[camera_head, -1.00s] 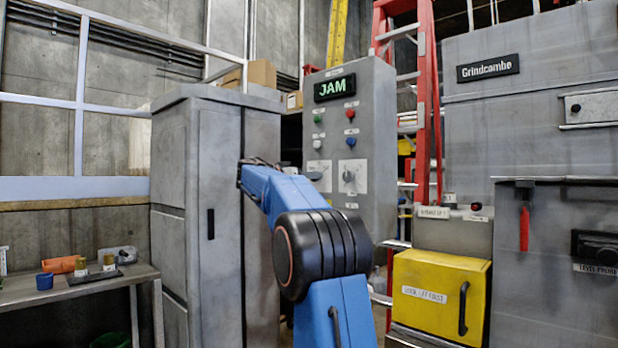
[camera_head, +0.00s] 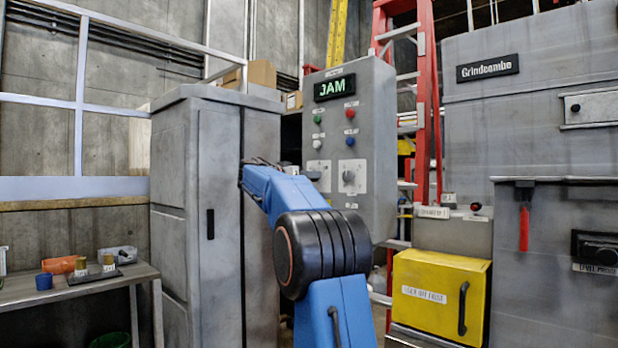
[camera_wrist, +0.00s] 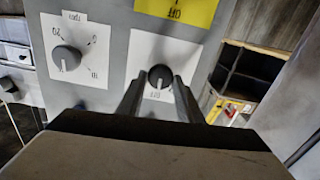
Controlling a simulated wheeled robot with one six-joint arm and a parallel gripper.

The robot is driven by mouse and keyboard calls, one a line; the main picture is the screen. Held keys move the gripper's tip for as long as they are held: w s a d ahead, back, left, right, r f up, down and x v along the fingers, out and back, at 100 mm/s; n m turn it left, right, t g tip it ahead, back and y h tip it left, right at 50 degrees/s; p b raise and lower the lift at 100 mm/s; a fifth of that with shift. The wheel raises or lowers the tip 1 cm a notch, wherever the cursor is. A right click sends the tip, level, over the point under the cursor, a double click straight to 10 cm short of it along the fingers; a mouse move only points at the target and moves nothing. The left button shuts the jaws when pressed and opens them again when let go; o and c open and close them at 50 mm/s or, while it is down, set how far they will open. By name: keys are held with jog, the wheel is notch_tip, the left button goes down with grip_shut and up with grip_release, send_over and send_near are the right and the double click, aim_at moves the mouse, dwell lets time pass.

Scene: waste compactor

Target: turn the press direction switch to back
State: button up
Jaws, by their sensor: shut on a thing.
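The grey control panel (camera_head: 376,120) carries a lit "JAM" display (camera_head: 334,87) and two knobs on white plates. My gripper (camera_wrist: 160,82) is shut on the dark round knob (camera_wrist: 160,74), with a finger on each side. I take this knob for the press direction switch; its small label is not readable. A light mark shows on its lower part in the wrist view. In the head view this knob's plate (camera_head: 318,166) is partly hidden by my arm. The other knob (camera_wrist: 67,57), with several position marks around it, stands free; it also shows in the head view (camera_head: 349,176).
Red, green, white and blue buttons sit above the knobs; the red one (camera_head: 350,114) is at upper right. A grey cabinet (camera_head: 215,200) stands close left of my arm. A yellow box (camera_head: 440,285) and a red ladder (camera_head: 428,110) are to the right.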

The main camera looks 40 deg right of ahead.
jog(key=shift+w+f+n, duration=0.1)
jog(key=shift+w+n, duration=0.05)
jog(key=shift+n, duration=4.35)
jog(key=o, duration=1)
jog(key=shift+a, duration=0.1)
jog(key=a, duration=0.5)
jog(key=s+a, duration=0.1)
jog(key=a, duration=1.1)
jog(key=shift+s+a, duration=0.15)
jog(key=shift+s, duration=0.05)
